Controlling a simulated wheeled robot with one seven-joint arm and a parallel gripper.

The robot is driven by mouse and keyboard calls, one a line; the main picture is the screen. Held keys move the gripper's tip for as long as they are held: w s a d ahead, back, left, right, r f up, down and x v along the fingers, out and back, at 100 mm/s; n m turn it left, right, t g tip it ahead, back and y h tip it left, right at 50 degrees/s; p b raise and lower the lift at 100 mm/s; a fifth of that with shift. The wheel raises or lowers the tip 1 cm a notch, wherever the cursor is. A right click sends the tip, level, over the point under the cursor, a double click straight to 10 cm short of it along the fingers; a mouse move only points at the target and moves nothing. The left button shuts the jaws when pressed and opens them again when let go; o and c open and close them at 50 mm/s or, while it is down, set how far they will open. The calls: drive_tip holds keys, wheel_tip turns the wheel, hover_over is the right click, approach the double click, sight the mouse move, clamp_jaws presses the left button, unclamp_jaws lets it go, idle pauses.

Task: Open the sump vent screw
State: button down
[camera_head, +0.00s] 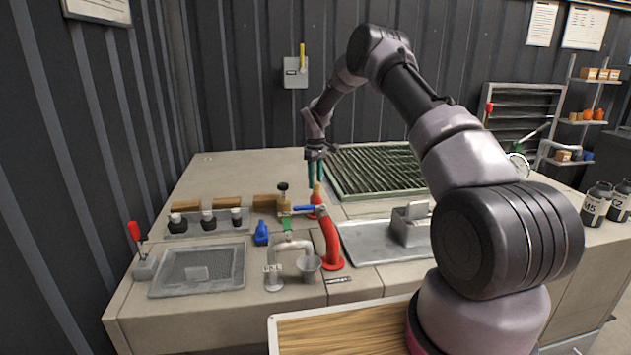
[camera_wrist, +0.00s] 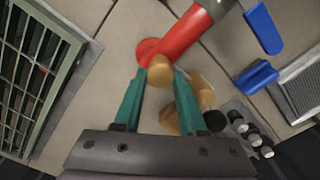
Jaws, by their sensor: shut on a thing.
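The sump vent screw appears to be the round brass knob (camera_wrist: 160,72) at the end of the red pipe (camera_wrist: 182,36). In the head view the brass knob (camera_head: 317,188) stands upright above the red pipe (camera_head: 330,240), behind the blue lever. My gripper (camera_wrist: 161,76) has its two teal fingertips on either side of the knob, shut on it. In the head view my gripper (camera_head: 315,180) points straight down onto the knob from above. The sides of the knob under the fingertips are hidden.
A blue lever (camera_head: 305,208) and a brass valve with a black cap (camera_head: 283,198) stand close to the left. A green-framed grate (camera_head: 375,172) lies behind right. A metal tray (camera_head: 370,250) is in front right. A row of black-capped bottles (camera_head: 207,220) stands left.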

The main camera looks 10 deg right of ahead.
idle(0.4)
drive_tip(key=shift+c, duration=2.3)
unclamp_jaws()
drive_tip(key=shift+r, duration=0.1)
wheel_tip(320, 180, up, 11)
drive_tip(key=shift+f, duration=0.2)
drive_tip(key=shift+r, duration=0.1)
